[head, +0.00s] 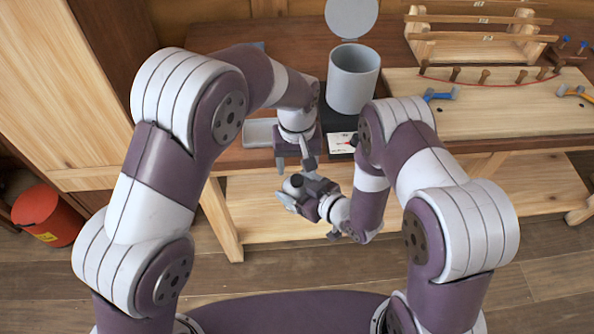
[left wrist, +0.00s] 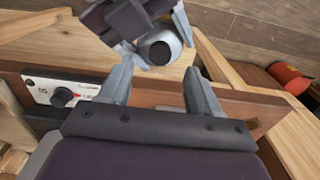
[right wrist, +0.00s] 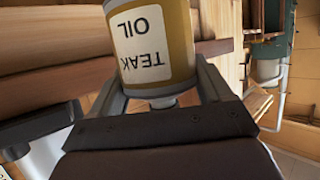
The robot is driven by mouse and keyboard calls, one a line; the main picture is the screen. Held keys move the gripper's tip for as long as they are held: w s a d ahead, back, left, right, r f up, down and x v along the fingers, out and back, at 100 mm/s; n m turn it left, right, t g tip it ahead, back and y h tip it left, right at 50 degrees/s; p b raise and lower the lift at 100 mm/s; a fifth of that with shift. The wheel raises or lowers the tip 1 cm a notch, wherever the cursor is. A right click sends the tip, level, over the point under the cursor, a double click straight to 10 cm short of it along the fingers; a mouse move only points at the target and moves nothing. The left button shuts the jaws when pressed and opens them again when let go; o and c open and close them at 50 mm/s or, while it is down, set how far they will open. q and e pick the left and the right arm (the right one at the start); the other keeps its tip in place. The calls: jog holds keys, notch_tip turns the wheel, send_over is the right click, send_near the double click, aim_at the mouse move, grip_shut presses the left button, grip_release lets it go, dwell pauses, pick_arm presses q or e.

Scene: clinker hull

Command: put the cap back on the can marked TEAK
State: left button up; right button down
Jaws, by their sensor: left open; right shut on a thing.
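The TEAK OIL can (right wrist: 158,45), yellow-brown with a white label, is between my right gripper's fingers (right wrist: 165,90); its lettering appears upside down. A short grey neck or fitting (right wrist: 166,101) shows at its labelled end. My right gripper (head: 292,192) is shut on this can in front of the bench. The left wrist view shows the can's grey top (left wrist: 165,38) with a dark round spot; I cannot tell whether this is a cap or an opening. My left gripper (head: 296,167) is open and empty just above; its fingers show apart (left wrist: 160,90). I cannot identify a separate cap.
A grey pot (head: 353,85) with a raised round lid stands behind, on a dark base with a white panel (left wrist: 62,95) and black knob. A pale tray (head: 258,133) lies left of it. A pegged board (head: 490,115) is right; a red bin (head: 47,215) stands on the floor.

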pick_arm(q)
jog(key=shift+r, duration=1.45)
